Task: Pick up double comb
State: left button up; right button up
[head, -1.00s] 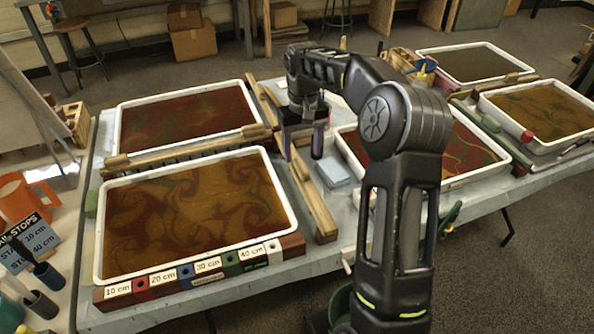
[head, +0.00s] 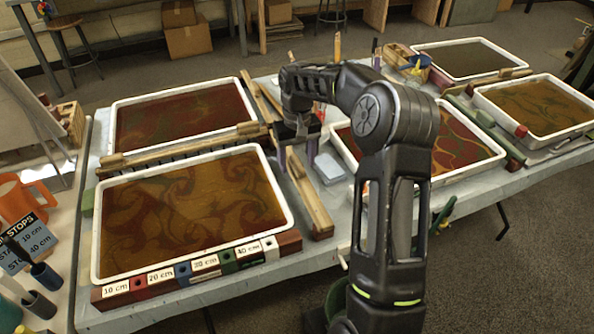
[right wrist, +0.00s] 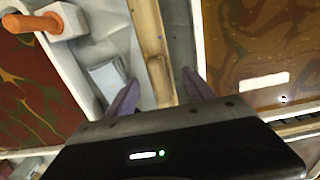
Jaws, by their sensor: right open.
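A long wooden bar with a short raised block (head: 314,207) lies in the gap between the left trays and the middle tray. It looks like a comb, but I cannot tell whether it is the double one. My right gripper (head: 298,152) is open above its far part, fingers pointing down. In the right wrist view the bar (right wrist: 150,35) runs between the two spread fingertips (right wrist: 160,82), without visible contact. Another wooden comb-like bar with end blocks (head: 190,152) lies between the two left trays. My left gripper is not in view.
The front left tray (head: 95,232) and back left tray (head: 175,92) flank the bar, with the middle tray (head: 470,174) to the right. A pale block (head: 328,168) sits close by. A labelled stop rail (head: 290,240) lies along the front.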

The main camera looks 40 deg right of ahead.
jog(key=shift+f, duration=1.35)
jog(key=shift+c, duration=0.2)
jog(key=c, duration=1.2)
